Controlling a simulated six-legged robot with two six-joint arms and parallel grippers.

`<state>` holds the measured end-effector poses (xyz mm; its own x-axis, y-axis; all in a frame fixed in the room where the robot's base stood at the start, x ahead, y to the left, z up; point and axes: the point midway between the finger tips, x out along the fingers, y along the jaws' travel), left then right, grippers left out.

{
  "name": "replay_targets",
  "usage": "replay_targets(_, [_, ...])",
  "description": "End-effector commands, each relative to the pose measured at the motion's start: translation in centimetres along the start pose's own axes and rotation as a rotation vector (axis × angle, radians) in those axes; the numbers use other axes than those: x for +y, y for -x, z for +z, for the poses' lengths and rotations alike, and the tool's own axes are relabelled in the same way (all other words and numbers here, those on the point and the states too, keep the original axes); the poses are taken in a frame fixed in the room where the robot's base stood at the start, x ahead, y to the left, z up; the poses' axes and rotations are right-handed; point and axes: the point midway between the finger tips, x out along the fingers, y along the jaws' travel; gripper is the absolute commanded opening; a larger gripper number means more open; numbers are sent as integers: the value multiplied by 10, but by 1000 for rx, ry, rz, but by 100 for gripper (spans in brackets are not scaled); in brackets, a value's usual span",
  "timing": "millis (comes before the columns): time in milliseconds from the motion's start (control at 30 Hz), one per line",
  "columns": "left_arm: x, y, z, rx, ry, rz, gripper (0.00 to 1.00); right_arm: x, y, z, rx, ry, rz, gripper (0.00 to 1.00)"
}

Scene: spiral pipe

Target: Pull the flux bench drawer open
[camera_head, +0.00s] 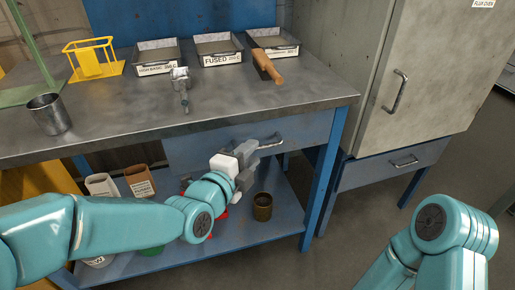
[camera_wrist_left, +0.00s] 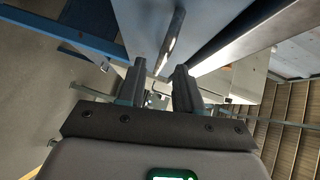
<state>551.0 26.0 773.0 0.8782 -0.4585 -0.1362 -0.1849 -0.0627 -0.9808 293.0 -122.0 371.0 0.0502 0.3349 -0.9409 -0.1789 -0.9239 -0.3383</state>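The flux bench drawer (camera_head: 190,151) is a blue-grey front under the metal bench top, and it looks shut. Its bar handle (camera_head: 268,142) is on the right part of the front; it also shows in the left wrist view (camera_wrist_left: 171,40). My left gripper (camera_head: 252,152) is at the left end of the handle. In the left wrist view its two fingers (camera_wrist_left: 162,78) stand apart, with the handle just ahead of the gap. Whether they touch it is not clear. My right arm shows at the lower right, but its gripper is out of view.
The bench top (camera_head: 225,105) holds labelled trays (camera_head: 218,58), a wooden-handled brush (camera_head: 267,66), a metal cup (camera_head: 49,114) and a yellow rack (camera_head: 93,58). A brown can (camera_head: 262,206) stands on the lower shelf (camera_head: 285,226). A cabinet (camera_head: 425,80) stands to the right.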

Motion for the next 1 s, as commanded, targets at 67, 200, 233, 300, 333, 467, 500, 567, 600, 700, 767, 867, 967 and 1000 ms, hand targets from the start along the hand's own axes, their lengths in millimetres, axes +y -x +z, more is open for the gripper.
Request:
replay_targets(67, [2,-15,0,0,0,0,35,1,-2,0,1,-2,0,43])
replay_targets(200, [1,-32,0,0,1,0,35,2,-3,-1,3,-3,0,43])
replay_targets(233, [0,-34,0,0,1,0,35,2,-4,-1,3,-3,0,43])
replay_targets(300, [0,-38,0,0,1,0,35,2,-4,-1,3,-3,0,43])
replay_targets(333, [0,-39,0,0,1,-1,35,2,-4,-1,3,-4,0,43])
replay_targets(467, [0,-40,0,0,1,0,35,2,-4,-1,3,-4,0,43])
replay_targets(500, [0,-40,0,0,1,0,35,2,-4,-1,3,-4,0,43])
replay_targets(567, [0,-40,0,0,1,0,35,2,-3,-1,3,-3,0,43])
replay_targets(600, [0,-40,0,0,1,0,32,2,-3,-1,3,-3,0,43])
replay_targets(700, [0,-40,0,0,1,0,0,2,-3,-1,3,-3,0,43])
replay_targets(767, [0,-40,0,0,1,0,0,2,-3,-1,3,-3,0,43])
replay_targets(867, [0,-40,0,0,0,0,0,2,-4,-1,3,-3,0,43])
replay_targets(967, [0,-39,0,0,0,0,0,2,-4,-1,3,-3,0,43])
replay_targets(1000, [0,-39,0,0,0,0,0,2,-4,-1,3,-3,0,43])
